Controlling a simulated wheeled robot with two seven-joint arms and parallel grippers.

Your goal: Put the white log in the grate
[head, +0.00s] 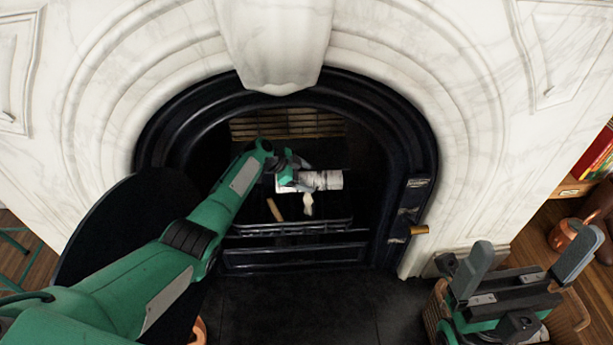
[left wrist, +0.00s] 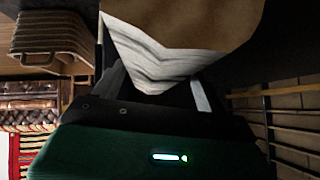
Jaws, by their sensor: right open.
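The white log (head: 322,180), with pale streaked bark, lies level inside the dark fireplace opening, above and behind the front bar of the grate (head: 290,228). My left gripper (head: 291,172) reaches in and is at the log's left part, seemingly shut on it. In the left wrist view, the log (left wrist: 165,62) shows a tan cut face and white bark, wedged between the fingers (left wrist: 158,92). Whether the log touches the grate is hidden. My right gripper (head: 520,272) is open and empty at the lower right, above a basket.
A brown stick (head: 274,209) and a pale piece (head: 308,204) are in the grate below the log. A wicker basket (head: 568,318) is under my right gripper. A black rounded panel (head: 115,225) stands left of the opening. A copper pot (head: 567,235) stands far right.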

